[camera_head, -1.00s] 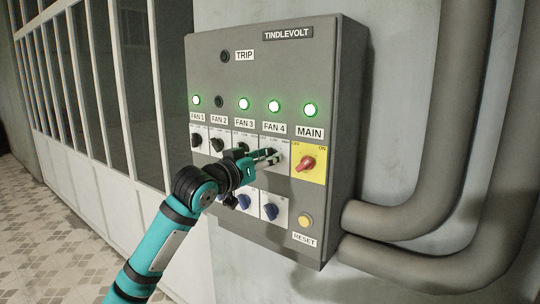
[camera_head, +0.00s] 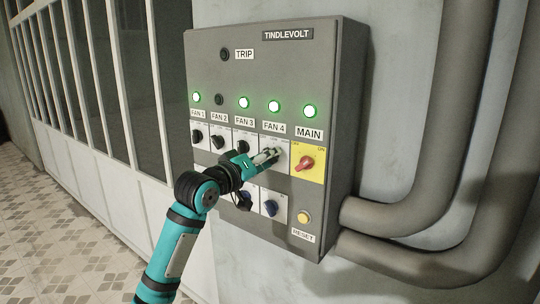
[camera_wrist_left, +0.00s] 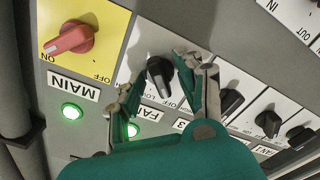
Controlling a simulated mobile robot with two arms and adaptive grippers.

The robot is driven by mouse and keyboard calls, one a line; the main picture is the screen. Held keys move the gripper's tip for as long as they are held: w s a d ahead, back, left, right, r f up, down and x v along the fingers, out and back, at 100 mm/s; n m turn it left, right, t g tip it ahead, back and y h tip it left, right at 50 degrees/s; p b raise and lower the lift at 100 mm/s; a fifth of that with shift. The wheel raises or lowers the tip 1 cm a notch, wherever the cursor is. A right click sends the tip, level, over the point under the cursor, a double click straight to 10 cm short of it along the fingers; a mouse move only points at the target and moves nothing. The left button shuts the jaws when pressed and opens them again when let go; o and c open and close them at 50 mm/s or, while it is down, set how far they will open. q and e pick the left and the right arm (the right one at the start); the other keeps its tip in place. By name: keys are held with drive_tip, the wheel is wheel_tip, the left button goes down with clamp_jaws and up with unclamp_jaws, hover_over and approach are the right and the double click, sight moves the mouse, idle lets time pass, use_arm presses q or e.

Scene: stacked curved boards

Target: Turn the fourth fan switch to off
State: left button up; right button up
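The FAN 4 switch is a black knob (camera_wrist_left: 159,76) on a white plate, seen upside down in the left wrist view. My left gripper (camera_wrist_left: 160,80) is open, with one finger on each side of this knob. The right-hand finger in that view is very near the knob; I cannot tell whether it touches. In the head view my left gripper (camera_head: 268,157) is at the FAN 4 plate (camera_head: 281,160) and mostly covers the knob. The green FAN 4 lamp (camera_head: 274,107) is lit. My right gripper is not in view.
The red MAIN knob (camera_head: 307,164) on its yellow plate is beside FAN 4, and the FAN 3 knob (camera_wrist_left: 230,103) is on the other side. Blue knobs (camera_head: 270,208) and a yellow RESET button (camera_head: 304,216) are below. Thick pipes (camera_head: 465,120) run at the right.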

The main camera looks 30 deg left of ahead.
use_arm(q)
drive_tip(key=s, duration=0.7)
drive_tip(key=shift+a, duration=0.3)
idle(0.3)
